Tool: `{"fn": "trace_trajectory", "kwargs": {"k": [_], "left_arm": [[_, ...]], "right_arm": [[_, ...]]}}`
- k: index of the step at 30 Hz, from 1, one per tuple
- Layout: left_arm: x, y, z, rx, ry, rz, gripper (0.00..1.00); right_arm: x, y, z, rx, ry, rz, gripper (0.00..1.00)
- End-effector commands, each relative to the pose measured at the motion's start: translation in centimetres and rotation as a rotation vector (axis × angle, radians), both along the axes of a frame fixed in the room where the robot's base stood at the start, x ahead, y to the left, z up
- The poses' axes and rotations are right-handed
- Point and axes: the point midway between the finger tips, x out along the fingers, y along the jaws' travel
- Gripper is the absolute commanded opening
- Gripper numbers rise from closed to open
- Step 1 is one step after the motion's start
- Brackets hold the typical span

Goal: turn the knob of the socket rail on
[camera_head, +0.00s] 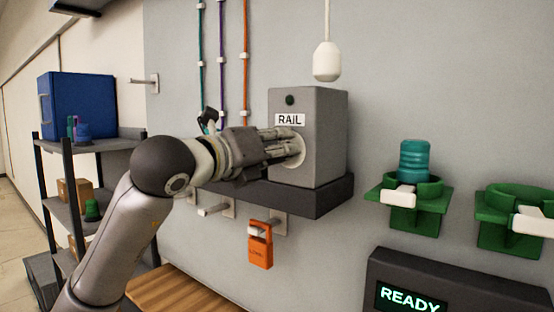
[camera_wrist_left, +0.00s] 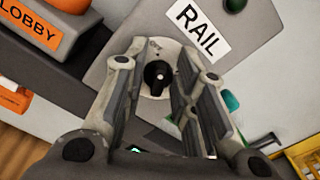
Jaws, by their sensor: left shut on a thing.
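The socket rail is a grey box (camera_head: 325,130) labelled RAIL, on a dark wall shelf. A small dark green lamp (camera_head: 290,100) sits above the label and looks unlit. The black knob (camera_wrist_left: 157,76) sits on a round pale dial (camera_wrist_left: 163,51) with small lettering that looks like OFF. My left gripper (camera_head: 291,146) is at the dial on the box's front face, its fingers hiding the knob in the head view. In the left wrist view, its fingers (camera_wrist_left: 158,85) lie either side of the knob, shut on it. My right gripper is out of view.
An orange padlock-like tag (camera_head: 260,245) hangs on a hook below the shelf (camera_head: 325,198). A white pendant (camera_head: 326,62) hangs above the box. Green wall holders (camera_head: 405,215), one with a teal cylinder (camera_head: 415,160), stand to the right above a READY display (camera_head: 410,299). Shelving (camera_head: 95,146) stands left.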

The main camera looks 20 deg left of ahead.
Motion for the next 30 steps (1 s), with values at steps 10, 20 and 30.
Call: {"fn": "trace_trajectory", "kwargs": {"k": [10,20,30], "left_arm": [[-0.1,-0.2,-0.3,0.307,-0.113,0.001,0.02],[-0.2,-0.5,-0.1,0.602,-0.22,0.001,0.02],[-0.3,-0.7,-0.1,0.901,-0.329,0.002,0.02]], "right_arm": [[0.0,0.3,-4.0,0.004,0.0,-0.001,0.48],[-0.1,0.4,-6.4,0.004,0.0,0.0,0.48],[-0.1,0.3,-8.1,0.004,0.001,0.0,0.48]]}}
